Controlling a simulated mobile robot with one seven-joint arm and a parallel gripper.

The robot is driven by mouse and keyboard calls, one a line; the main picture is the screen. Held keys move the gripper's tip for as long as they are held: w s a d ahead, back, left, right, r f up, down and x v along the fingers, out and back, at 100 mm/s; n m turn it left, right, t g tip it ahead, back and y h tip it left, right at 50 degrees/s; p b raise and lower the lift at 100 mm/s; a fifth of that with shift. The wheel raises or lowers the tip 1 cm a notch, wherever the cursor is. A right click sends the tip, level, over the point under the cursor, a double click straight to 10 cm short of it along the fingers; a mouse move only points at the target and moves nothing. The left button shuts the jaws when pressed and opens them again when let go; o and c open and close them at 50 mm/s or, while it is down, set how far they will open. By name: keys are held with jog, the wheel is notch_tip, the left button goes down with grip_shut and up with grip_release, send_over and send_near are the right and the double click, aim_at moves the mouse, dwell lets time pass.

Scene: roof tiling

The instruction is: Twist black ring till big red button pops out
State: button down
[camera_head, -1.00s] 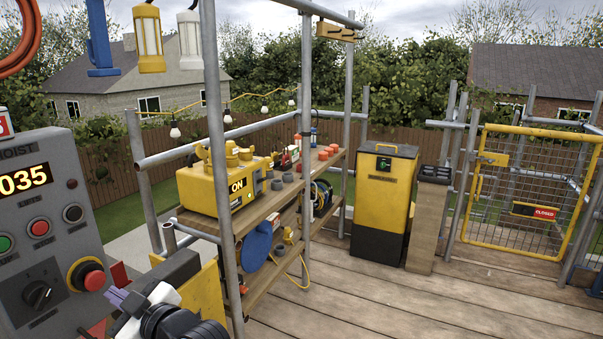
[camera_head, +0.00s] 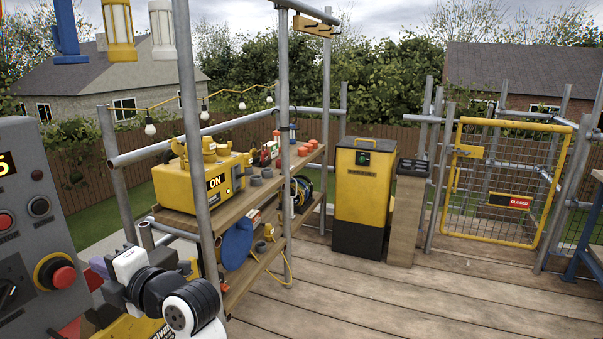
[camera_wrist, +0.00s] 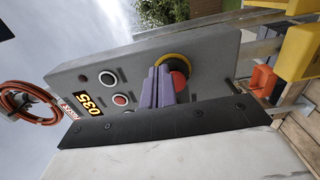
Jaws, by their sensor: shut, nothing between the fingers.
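The big red button (camera_head: 63,277) sits low on the right part of the grey hoist panel (camera_head: 40,190). A black ring (camera_head: 47,272) surrounds its base, inside a yellow collar (camera_head: 38,262). In the wrist view my gripper (camera_wrist: 160,70) is shut and empty. Its fingers overlap the left part of the red button (camera_wrist: 180,82) and yellow collar (camera_wrist: 178,58). Contact cannot be told.
The panel also has smaller buttons and a black rotary knob (camera_head: 6,293). The wooden deck (camera_head: 400,300) is clear towards the front right.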

jog(key=x, duration=0.3)
jog(key=shift+a, duration=0.25)
jog(key=shift+b+x, duration=0.3)
jog(key=shift+x, duration=0.75)
jog(key=shift+w, duration=0.1)
jog(key=shift+s+a+f+b, duration=0.1)
jog(key=shift+s+a+b, duration=0.1)
jog(key=shift+s, duration=0.2)
jog(key=shift+s+a+f+b, duration=0.1)
jog(key=shift+s+a+b, duration=0.1)
jog(key=shift+s, duration=0.15)
jog(key=shift+f+b, duration=0.9)
jog(key=shift+b, duration=1.1)
jog(key=shift+w+d+b, duration=0.2)
jog(key=shift+w+b, duration=0.1)
jog(key=b, duration=0.2)
send_near(71, 263)
jog(key=shift+w+a+f, duration=0.3)
jog(key=shift+w+f, duration=0.1)
jog(key=shift+w, duration=0.1)
jog(key=shift+w+a+f, duration=0.35)
jog(key=shift+w+f, duration=0.05)
jog(key=shift+w, duration=0.1)
